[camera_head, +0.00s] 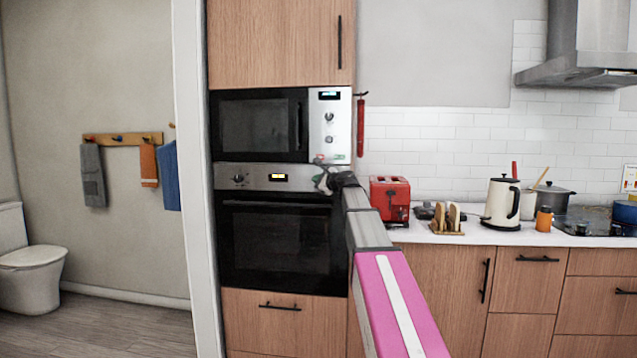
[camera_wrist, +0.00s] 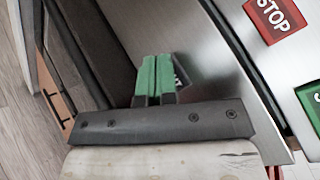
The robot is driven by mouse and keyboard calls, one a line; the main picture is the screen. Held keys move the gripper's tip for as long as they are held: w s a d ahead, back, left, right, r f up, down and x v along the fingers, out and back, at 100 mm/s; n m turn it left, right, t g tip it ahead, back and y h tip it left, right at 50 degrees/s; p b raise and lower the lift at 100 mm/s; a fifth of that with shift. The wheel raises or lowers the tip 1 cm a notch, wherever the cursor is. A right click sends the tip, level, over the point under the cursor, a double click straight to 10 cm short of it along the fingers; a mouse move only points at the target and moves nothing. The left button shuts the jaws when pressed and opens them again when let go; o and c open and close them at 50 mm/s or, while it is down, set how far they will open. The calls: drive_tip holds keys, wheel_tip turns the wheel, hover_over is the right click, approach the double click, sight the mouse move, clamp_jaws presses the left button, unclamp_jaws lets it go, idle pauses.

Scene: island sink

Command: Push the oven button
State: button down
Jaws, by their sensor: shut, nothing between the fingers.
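The built-in oven (camera_head: 275,245) is black with a steel control strip across its top. The strip has a round knob (camera_head: 238,180) at left and a lit display (camera_head: 278,177) near the middle. My gripper (camera_head: 322,180) is at the strip's right end and hides that part. In the wrist view my gripper's green fingertips (camera_wrist: 154,78) are together, over brushed steel. A small dark piece with a pale mark (camera_wrist: 181,76) shows beside the tips, partly hidden. Whether the tips touch the steel, I cannot tell. A red STOP button (camera_wrist: 275,15) and a green button (camera_wrist: 312,100) lie to the right.
A microwave (camera_head: 258,125) sits just above the oven, with its steel panel (camera_head: 328,135) close over my gripper. Right of the arm, the counter holds a red toaster (camera_head: 390,195) and a kettle (camera_head: 500,205). A white wall edge (camera_head: 190,100) stands left of the oven.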

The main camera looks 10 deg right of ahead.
idle(0.6)
drive_tip(key=shift+s+a, duration=0.1)
drive_tip(key=shift+s, duration=0.35)
drive_tip(key=s+a, duration=0.2)
drive_tip(key=s, duration=0.3)
drive_tip(key=shift+s, duration=0.35)
idle(0.4)
